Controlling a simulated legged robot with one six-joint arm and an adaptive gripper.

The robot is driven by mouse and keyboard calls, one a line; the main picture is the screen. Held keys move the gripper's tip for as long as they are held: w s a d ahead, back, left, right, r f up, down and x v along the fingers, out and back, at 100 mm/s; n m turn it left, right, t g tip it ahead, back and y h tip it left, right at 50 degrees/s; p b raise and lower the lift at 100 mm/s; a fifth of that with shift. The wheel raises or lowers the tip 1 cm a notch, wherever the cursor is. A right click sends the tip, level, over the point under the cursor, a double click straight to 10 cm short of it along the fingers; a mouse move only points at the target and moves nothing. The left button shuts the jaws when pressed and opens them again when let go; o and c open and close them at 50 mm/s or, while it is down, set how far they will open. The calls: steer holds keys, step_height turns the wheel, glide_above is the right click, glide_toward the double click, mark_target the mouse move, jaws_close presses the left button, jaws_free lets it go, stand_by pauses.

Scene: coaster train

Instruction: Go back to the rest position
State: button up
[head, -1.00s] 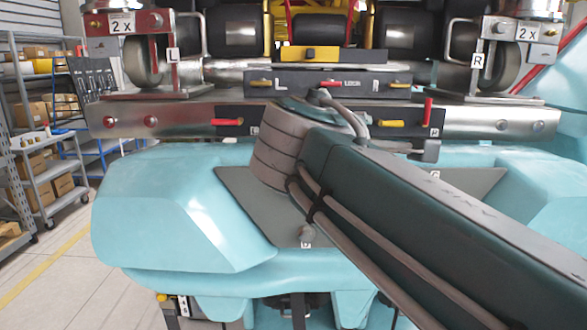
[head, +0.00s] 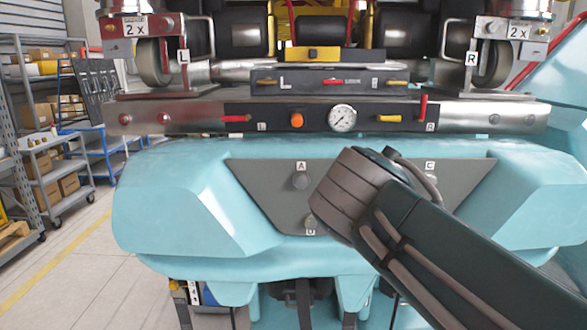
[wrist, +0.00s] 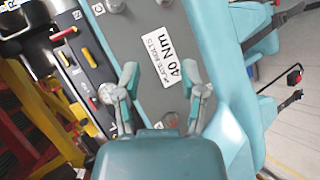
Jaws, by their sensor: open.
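My gripper (wrist: 158,102) is open in the wrist view, its two fingers spread apart with nothing between them. Beyond the fingers is a grey plate (wrist: 146,55) with a white label (wrist: 171,57) reading "40 Nm". In the head view, my arm reaches in from the lower right and bends in front of the grey plate (head: 262,180) on the turquoise coaster train (head: 180,205). The gripper itself does not show in the head view. The arm covers part of the plate, between the letters A and C.
Above the plate, a dark control strip holds an orange button (head: 297,120), a gauge (head: 342,118), a red lever (head: 236,118) and a yellow lever (head: 389,119). Grey shelving (head: 30,110) and a blue cart (head: 98,130) stand at left. Floor (head: 90,280) is clear at lower left.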

steer(key=s+f+m+g+y, duration=0.2)
steer(key=s+f+m, duration=0.3)
steer(key=f, duration=0.6)
steer(key=s+f+m+g+y, duration=0.3)
steer(key=s+f+m+y, duration=0.1)
steer(key=s+f, duration=0.5)
step_height(320, 180, down, 2)
steer(key=shift+s+d+f+m, duration=0.1)
steer(key=shift+s+d+m, duration=0.15)
steer(key=shift+m, duration=0.35)
steer(key=shift+a, duration=0.1)
stand_by(0.6)
